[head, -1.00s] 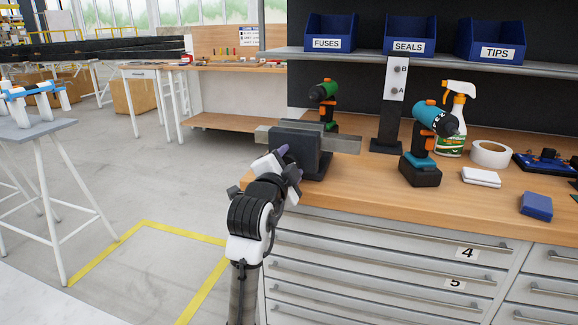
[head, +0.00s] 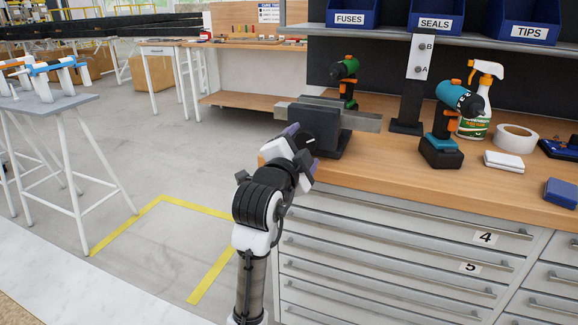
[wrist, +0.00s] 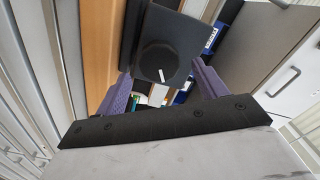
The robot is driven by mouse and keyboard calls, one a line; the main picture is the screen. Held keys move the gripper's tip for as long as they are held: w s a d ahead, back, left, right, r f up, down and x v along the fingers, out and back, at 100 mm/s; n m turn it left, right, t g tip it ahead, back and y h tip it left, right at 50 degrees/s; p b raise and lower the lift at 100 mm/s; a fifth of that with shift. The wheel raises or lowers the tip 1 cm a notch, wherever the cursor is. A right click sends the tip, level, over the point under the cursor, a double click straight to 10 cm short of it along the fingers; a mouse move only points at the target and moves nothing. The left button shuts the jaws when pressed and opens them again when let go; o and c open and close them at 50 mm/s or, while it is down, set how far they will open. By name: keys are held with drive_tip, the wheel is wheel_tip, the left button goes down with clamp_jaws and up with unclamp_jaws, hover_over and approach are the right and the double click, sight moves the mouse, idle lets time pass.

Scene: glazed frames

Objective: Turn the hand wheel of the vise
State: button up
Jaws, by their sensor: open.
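The vise (head: 322,125) stands at the left front corner of the wooden workbench, with a grey bar lying across its top. My gripper (head: 300,143) is in front of the vise, at the wheel side. In the wrist view my gripper's two purple fingers (wrist: 160,82) are spread wide, one on each side of the wheel. A gap shows between each finger and the wheel in that view. In the head view my gripper and wrist hide the wheel.
A teal drill (head: 445,125), a spray bottle (head: 477,103) and a white tape roll (head: 515,138) stand right on the bench. A green drill (head: 346,82) stands behind the vise. Drawers (head: 400,235) lie below. Open floor is on the left.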

drive_tip(key=v, duration=1)
drive_tip(key=shift+b, duration=0.3)
drive_tip(key=shift+w+r, duration=0.1)
